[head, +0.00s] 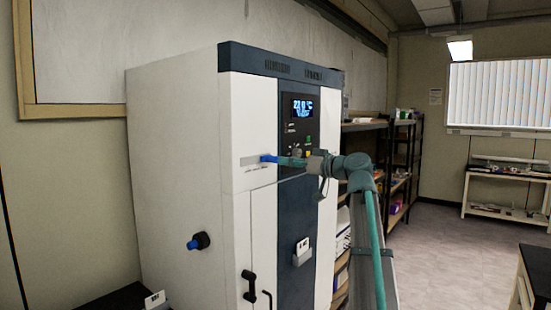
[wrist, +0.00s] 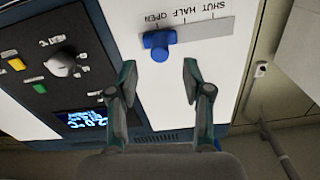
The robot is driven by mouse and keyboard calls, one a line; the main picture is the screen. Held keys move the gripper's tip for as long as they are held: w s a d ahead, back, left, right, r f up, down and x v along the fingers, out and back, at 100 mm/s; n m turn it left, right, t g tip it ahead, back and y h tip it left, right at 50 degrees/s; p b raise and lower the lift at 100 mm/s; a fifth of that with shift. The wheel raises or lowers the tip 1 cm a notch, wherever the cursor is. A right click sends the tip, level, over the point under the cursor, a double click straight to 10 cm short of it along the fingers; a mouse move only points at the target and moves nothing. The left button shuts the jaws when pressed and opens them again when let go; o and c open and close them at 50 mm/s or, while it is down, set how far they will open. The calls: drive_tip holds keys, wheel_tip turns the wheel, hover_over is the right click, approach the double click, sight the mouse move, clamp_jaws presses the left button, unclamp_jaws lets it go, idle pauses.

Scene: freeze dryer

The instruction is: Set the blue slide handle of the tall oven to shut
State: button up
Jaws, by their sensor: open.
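The tall oven (head: 260,190) is a white cabinet with a dark blue front strip. Its blue slide handle (wrist: 159,42) sits at the left end of a grey slot plate (wrist: 205,31) in the wrist view, by the OPEN mark. The HALF and SHUT marks lie to its right, with the lettering upside down. In the head view the handle (head: 269,158) is on the upper front. My gripper (wrist: 158,72) is open, its two teal fingertips apart and empty, just short of the handle's knob and lined up with it. In the head view my gripper (head: 283,161) partly hides the panel.
A control panel with a lit display (wrist: 82,119), a dial (wrist: 62,65) and coloured buttons is left of my fingers in the wrist view. The oven's door handle (head: 249,286) and a blue-black side knob (head: 198,241) are lower. Shelves (head: 395,170) stand behind.

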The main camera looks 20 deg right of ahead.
sight(276, 160)
drive_tip(key=p+x, duration=0.1)
drive_tip(key=x, duration=0.5)
clamp_jaws()
idle(0.3)
